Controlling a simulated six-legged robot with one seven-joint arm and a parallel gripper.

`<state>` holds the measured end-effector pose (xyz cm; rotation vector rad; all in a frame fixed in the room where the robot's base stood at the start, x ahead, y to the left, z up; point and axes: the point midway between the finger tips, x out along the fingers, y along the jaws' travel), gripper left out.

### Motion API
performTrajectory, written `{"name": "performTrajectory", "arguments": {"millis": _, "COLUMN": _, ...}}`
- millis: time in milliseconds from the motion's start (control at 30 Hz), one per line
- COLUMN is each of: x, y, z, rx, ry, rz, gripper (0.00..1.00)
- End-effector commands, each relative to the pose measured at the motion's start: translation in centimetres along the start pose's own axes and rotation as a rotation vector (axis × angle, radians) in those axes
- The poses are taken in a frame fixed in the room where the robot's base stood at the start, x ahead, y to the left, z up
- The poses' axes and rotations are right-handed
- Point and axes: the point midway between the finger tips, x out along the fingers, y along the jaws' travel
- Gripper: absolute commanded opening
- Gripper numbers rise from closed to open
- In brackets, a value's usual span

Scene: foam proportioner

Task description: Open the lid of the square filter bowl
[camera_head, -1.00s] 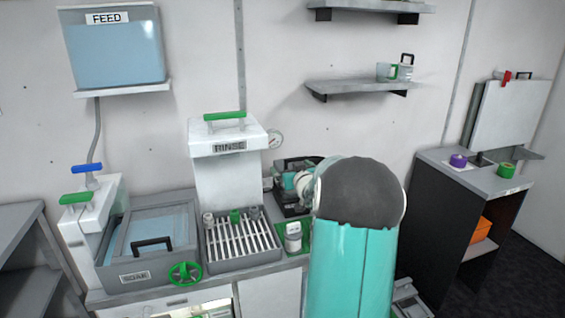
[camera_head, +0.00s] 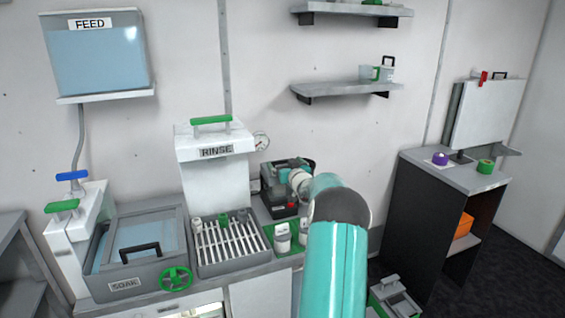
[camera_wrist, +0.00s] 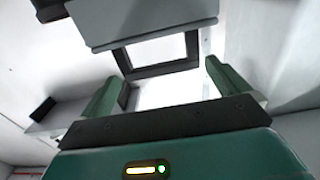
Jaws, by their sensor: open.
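In the wrist view my gripper (camera_wrist: 162,90) is open, its two green fingers apart. A black square loop handle (camera_wrist: 160,70) on a grey box-like part (camera_wrist: 145,20) shows between and beyond the fingertips. I cannot tell whether the fingers touch it. In the head view the end of my arm reaches a dark boxy unit (camera_head: 273,200) with a red button, right of the rinse stand. My fingers cannot be made out there. No label marks the square filter bowl, and I cannot tell for sure whether this handled part is its lid.
Left of the unit are the slatted rinse tray (camera_head: 232,262) and the soak tank (camera_head: 95,284) with a black-handled lid. Small white jars (camera_head: 282,238) stand close in front. Wall shelves (camera_head: 345,90) are above. A grey box (camera_head: 398,300) stands low at right, by a cabinet (camera_head: 410,225).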

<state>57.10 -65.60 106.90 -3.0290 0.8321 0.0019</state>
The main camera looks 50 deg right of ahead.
Motion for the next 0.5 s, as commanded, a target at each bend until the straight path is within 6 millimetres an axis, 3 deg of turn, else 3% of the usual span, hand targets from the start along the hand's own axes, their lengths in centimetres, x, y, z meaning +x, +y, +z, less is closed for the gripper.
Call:
{"name": "performTrajectory", "arguments": {"millis": 200, "x": 2.2, "y": -0.2, "z": 0.0, "rx": 0.0, "ry": 0.001, "rz": -0.002, "gripper": 1.0}}
{"name": "performTrajectory", "arguments": {"millis": 500, "x": 2.6, "y": -0.2, "z": -0.1, "rx": 0.0, "ry": 0.0, "rz": 0.0, "gripper": 1.0}}
